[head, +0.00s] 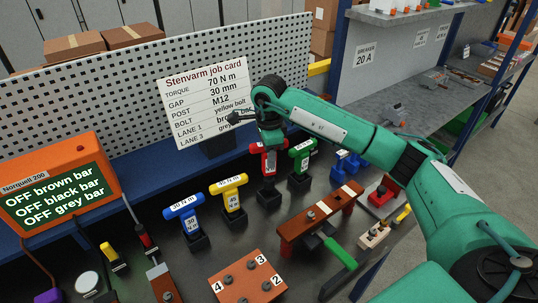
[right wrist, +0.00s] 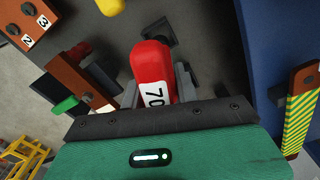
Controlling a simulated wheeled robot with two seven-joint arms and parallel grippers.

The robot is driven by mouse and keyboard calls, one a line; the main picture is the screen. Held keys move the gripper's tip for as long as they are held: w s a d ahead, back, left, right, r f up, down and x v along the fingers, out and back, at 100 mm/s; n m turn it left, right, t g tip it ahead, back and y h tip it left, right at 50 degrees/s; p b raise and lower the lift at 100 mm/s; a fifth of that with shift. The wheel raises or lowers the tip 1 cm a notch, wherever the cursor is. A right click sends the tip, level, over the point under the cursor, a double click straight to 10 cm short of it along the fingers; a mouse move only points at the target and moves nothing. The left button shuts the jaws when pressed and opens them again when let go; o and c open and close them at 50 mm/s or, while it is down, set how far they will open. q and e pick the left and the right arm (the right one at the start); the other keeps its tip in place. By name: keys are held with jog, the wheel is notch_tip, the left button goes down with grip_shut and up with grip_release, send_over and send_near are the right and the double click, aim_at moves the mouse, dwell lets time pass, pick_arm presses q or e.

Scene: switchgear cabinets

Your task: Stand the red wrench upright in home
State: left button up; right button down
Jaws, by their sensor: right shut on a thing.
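The red wrench (head: 269,163) has a T-shaped handle and stands about upright in the head view. Its lower end is at a black square holder (head: 268,190); I cannot tell whether it is fully seated. My right gripper (head: 269,143) is above it, shut on the red handle. In the right wrist view the red handle (right wrist: 151,65), with a white "70" label, sits between the fingers (right wrist: 157,90). Its shaft is hidden below the handle. A black holder (right wrist: 157,34) shows beyond the handle there. My left gripper is not in view.
Blue (head: 185,208), yellow (head: 229,190) and green (head: 302,155) T-handled wrenches stand in black holders beside the red one. A brown bar fixture (head: 318,215) is in front. A job card (head: 208,98) and pegboard (head: 120,85) stand behind.

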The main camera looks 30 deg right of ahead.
aim_at(269, 172)
jog(key=shift+f+b, duration=2.8)
jog(key=shift+f, duration=0.6)
dwell(0.4)
jog(key=c, duration=1)
grip_release()
jog(key=shift+o, duration=0.2)
jog(key=shift+r, duration=0.55)
notch_tip(269, 172, up, 11)
jog(key=b, duration=0.2)
jog(key=shift+r+b, duration=0.15)
jog(key=shift+b, duration=0.15)
jog(key=shift+r, duration=0.75)
